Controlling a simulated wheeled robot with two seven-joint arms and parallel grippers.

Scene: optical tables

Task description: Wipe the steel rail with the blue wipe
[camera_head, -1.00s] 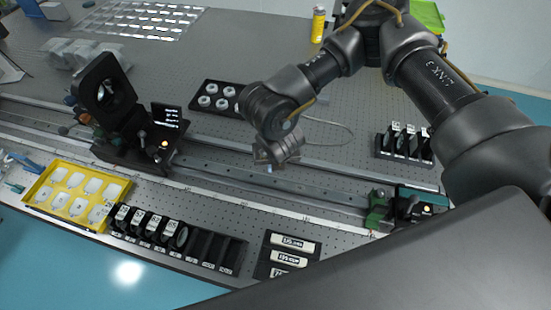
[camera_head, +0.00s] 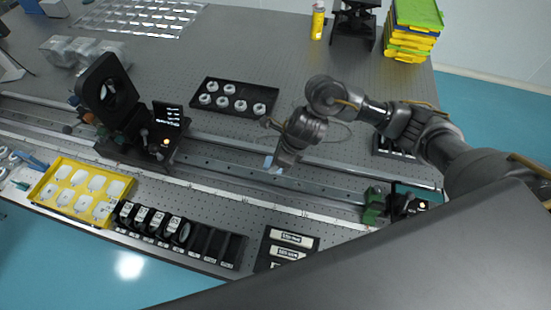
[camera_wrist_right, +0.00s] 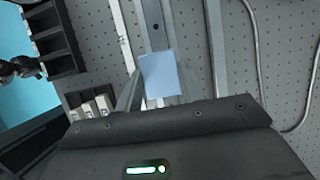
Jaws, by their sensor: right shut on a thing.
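The steel rail (camera_head: 320,184) runs across the optical table from the left to the lower right in the head view. It also shows beyond the wipe in the wrist view (camera_wrist_right: 154,28). My right gripper (camera_head: 279,163) points down over the middle of the rail and is shut on the blue wipe (camera_head: 270,164). The pale blue wipe sticks out past the fingertips in the wrist view (camera_wrist_right: 161,75), overlapping the rail. I cannot tell whether it touches the rail surface. My left gripper is not in view.
A dark mount (camera_head: 137,155) stands on the rail to the left, and a green-and-black mount (camera_head: 374,205) to the right. A black tray with white rings (camera_head: 234,81) lies behind. A yellow tray (camera_head: 46,184) and black holders (camera_head: 210,258) line the front edge.

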